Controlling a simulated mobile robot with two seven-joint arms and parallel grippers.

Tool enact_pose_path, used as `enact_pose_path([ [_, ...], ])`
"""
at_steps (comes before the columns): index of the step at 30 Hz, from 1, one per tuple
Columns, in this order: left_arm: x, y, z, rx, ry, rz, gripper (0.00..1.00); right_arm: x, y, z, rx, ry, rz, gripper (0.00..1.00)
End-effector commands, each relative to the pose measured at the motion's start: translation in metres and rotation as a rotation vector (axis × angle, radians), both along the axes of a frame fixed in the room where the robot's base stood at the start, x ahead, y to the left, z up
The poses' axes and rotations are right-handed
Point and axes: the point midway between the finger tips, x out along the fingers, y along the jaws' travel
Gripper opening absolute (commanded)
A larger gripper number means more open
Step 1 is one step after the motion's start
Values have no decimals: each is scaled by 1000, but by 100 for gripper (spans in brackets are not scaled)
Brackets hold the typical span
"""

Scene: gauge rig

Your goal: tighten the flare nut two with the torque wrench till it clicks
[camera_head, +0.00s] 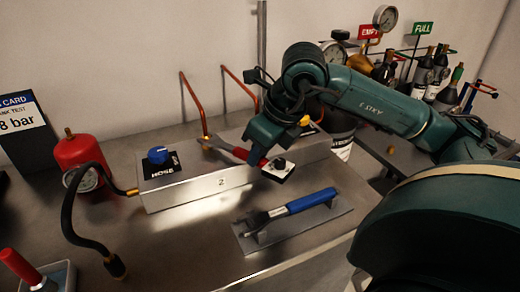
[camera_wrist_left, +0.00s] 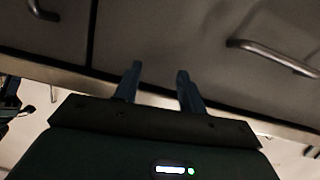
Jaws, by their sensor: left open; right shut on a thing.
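My right gripper (camera_head: 262,140) is shut on a red-handled wrench (camera_head: 240,154) above the metal block (camera_head: 185,190), which is marked 2. The wrench's grey jaw end points left, at the brass flare nut (camera_head: 206,138) at the foot of the left copper pipe (camera_head: 192,103). I cannot tell whether the jaw is around the nut or only beside it. The foot of the second copper pipe (camera_head: 240,84) is hidden behind my gripper. A blue-handled wrench (camera_head: 300,204) lies on a grey holder plate (camera_head: 335,212). My left gripper (camera_wrist_left: 157,85) is open and empty in the left wrist view.
A blue knob (camera_head: 157,154) sits on the block's left end. A red cylinder (camera_head: 80,155) with a gauge and black hose (camera_head: 70,215) stands at left. Bottles stand at the back right. In the left wrist view, drawer fronts with a handle (camera_wrist_left: 270,55) face my left gripper.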

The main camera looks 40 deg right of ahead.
Motion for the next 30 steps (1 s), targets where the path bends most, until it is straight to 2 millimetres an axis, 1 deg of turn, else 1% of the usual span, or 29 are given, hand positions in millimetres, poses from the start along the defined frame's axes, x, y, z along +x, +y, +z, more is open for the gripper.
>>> enact_pose_path([
  [26, 0, 0, 6, 0, 0, 0, 41, -5, 13, -1, -4, 8, -87, 0],
  [30, 0, 0, 5, 0, 0, 0, 41, -4, 12, -2, -4, 9, -83, 0],
])
